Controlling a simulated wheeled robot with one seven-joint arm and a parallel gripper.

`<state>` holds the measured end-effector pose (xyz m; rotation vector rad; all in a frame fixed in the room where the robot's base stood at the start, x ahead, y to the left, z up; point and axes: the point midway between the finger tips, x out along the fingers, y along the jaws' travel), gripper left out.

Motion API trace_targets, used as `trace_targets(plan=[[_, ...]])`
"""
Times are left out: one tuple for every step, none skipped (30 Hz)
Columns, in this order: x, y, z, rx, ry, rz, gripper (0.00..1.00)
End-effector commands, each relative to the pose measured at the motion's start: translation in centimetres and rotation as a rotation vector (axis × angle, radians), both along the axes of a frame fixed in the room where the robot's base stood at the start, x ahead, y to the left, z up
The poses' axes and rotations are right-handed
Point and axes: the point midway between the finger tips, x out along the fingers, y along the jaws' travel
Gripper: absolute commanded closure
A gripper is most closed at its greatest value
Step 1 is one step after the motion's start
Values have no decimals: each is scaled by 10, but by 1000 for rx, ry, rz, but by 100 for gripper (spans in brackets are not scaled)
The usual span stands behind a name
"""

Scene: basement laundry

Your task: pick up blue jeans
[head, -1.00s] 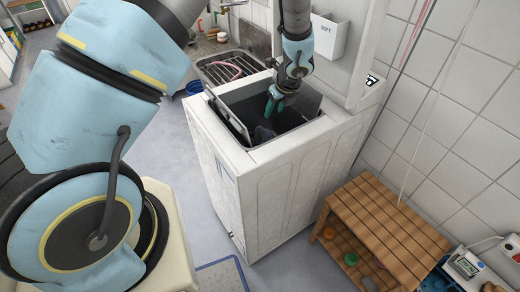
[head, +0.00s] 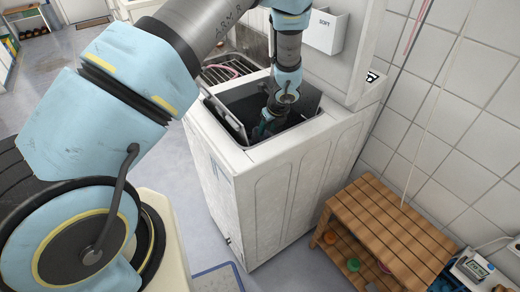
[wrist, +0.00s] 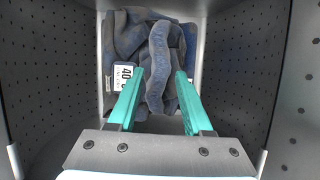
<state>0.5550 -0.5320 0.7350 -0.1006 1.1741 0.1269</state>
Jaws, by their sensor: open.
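The blue jeans (wrist: 128,38) lie bunched at the bottom of the washing machine's drum, seen in the wrist view. A raised fold (wrist: 158,65) of the denim runs between the two green fingers of my gripper (wrist: 154,88). The gripper is open, with one finger on each side of that fold; I cannot tell whether they touch it. A white label with "40" (wrist: 122,76) shows beside the left finger. In the head view my gripper (head: 262,130) is down inside the open top of the white washing machine (head: 265,190), and the jeans are hidden there.
The drum's perforated dark walls (wrist: 240,60) stand close on both sides. The machine's raised lid flaps (head: 225,118) edge the opening. A slatted wooden bench (head: 385,225) stands to the right, and a sink with a rack (head: 230,72) is behind.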

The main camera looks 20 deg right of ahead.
Motion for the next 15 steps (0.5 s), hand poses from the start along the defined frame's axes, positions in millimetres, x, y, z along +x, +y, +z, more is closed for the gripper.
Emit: trace_targets(plan=[[1,1,-3,1,0,-1,50],[1,1,-5,2,1,-1,50],[2,1,-9,3,1,-2,50],[3,1,-13,2,1,-1,50],[5,2,-16,3,1,0,50],[6,2,-21,3,1,0,50],[7,2,-24,2,1,-1,50],[8,3,-28,3,2,-1,50],[11,3,-33,2,1,0,50],[12,3,-37,2,1,0,50],[13,2,-39,1,0,0,50],[15,3,-42,1,1,0,50],[15,3,-44,1,1,0,50],[16,3,-46,0,1,0,50],[16,3,-47,-1,0,0,50]])
